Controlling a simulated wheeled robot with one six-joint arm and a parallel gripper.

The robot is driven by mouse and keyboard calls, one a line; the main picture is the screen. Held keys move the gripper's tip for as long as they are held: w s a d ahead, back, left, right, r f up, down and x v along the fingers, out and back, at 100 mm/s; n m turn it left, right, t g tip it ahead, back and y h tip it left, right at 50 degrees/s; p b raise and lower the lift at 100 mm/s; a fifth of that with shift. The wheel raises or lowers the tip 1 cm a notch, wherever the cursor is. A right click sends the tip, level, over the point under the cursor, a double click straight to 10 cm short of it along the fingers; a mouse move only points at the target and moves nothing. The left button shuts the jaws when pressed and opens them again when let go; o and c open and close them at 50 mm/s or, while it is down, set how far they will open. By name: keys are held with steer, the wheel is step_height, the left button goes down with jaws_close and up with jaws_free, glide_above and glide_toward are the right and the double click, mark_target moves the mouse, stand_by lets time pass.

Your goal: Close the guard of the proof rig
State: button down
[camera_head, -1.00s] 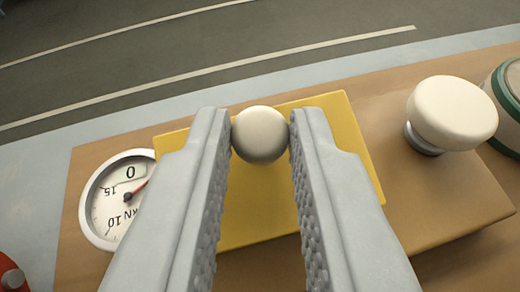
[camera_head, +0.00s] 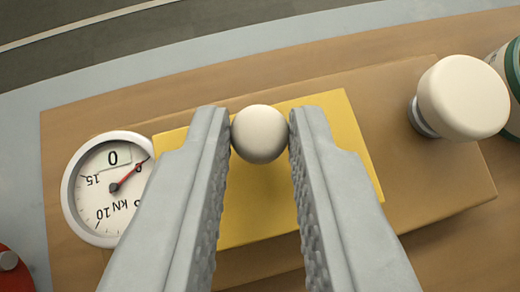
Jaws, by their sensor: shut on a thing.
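The guard shows as a yellow plate (camera_head: 340,120) with a round cream knob (camera_head: 259,134) at its far part. My gripper (camera_head: 260,133) is shut on this knob, with one fingertip on each side of it. The fingers hide parts of the plate. The plate lies over a brown part of the proof rig (camera_head: 425,190). A white dial gauge (camera_head: 105,190) marked in kN, with a red needle, is at the plate's left and partly hidden by the left finger.
A large cream knob (camera_head: 462,97) on a grey stem stands to the right of the plate. A green and white round thing (camera_head: 512,85) is at the right edge. A red thing with a grey knob (camera_head: 10,262) is at the lower left. Grey floor lies beyond.

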steer(key=c, duration=1.3)
jaws_free()
steer(key=v, duration=1.7)
steer(key=shift+s, duration=0.2)
